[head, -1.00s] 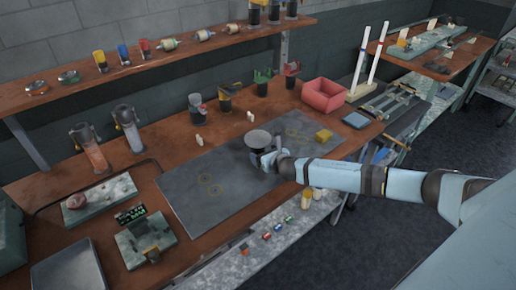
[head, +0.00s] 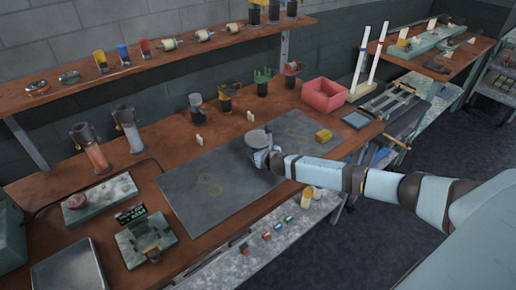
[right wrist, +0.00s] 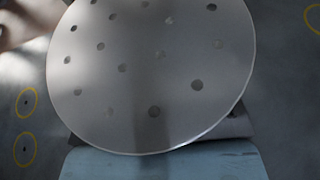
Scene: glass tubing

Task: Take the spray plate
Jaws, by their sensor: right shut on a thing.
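The spray plate (head: 257,138) is a pale grey round disc with several small dark holes, seen close up in the right wrist view (right wrist: 150,75). My right gripper (head: 264,152) is shut on the spray plate and holds it tilted above the dark grey mat (head: 215,170). In the right wrist view the disc covers most of the picture and hides the fingertips. My left gripper is not in view.
Yellow rings (head: 210,184) mark the mat's left part. Cups on dark stands (head: 228,103) line the back. The mat's middle is clear.

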